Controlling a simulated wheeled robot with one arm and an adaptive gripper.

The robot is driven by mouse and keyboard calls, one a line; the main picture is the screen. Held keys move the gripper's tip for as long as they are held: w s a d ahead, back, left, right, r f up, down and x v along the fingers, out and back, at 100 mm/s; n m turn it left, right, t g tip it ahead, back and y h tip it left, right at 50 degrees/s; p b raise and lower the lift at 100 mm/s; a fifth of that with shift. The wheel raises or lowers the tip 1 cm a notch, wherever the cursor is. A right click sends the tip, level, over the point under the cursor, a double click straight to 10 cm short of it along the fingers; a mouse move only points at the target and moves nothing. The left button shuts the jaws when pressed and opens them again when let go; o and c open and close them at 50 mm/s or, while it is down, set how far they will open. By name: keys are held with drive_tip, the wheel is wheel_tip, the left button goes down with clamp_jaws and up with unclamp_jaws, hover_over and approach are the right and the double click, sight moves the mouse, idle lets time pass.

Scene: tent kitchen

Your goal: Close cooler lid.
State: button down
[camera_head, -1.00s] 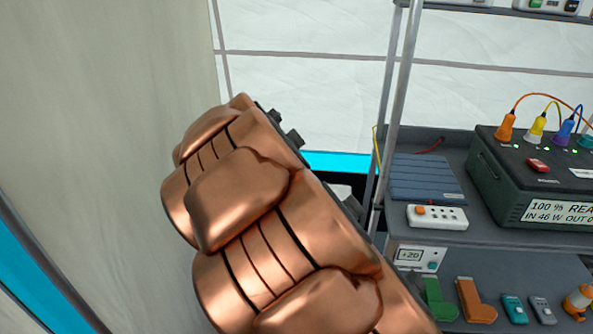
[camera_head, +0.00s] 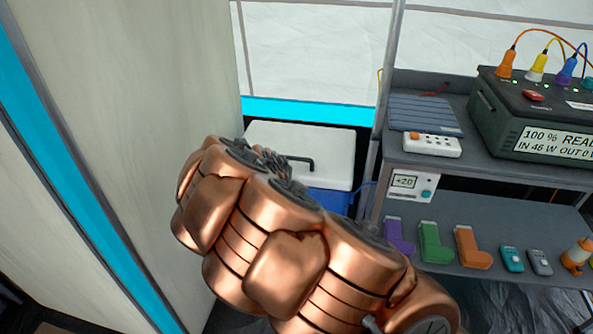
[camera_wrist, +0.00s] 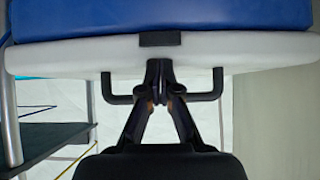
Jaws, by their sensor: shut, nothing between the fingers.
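The cooler has a white lid (camera_head: 330,141) and a blue body (camera_head: 331,203), and stands at the back behind my arm in the head view. The lid lies about flat on the body, with no clear gap showing. In the wrist view the white lid (camera_wrist: 75,55) lies under the blue body (camera_wrist: 90,16) in the picture, with a black bar handle (camera_wrist: 204,97) at the lid. My gripper (camera_wrist: 159,68) is shut and empty, its fingertips at the lid's edge between the handle's two arms. I cannot tell whether it touches. The head view mostly hides the gripper.
A pale panel (camera_head: 130,110) stands close on the left. My arm fills the middle.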

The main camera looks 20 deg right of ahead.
drive_tip(key=shift+s+f, duration=0.35)
drive_tip(key=shift+f, duration=0.5)
drive_tip(key=shift+s+d+f, duration=0.1)
drive_tip(key=shift+d, duration=0.05)
drive_tip(key=shift+s+d+f, duration=0.15)
drive_tip(key=shift+r, duration=0.6)
drive_tip(key=s+a+r+p, duration=0.1)
drive_tip(key=s+a+p, duration=0.1)
drive_tip(key=s+a, duration=0.3)
drive_tip(key=shift+s+a, duration=0.25)
drive_tip(key=shift+s, duration=1)
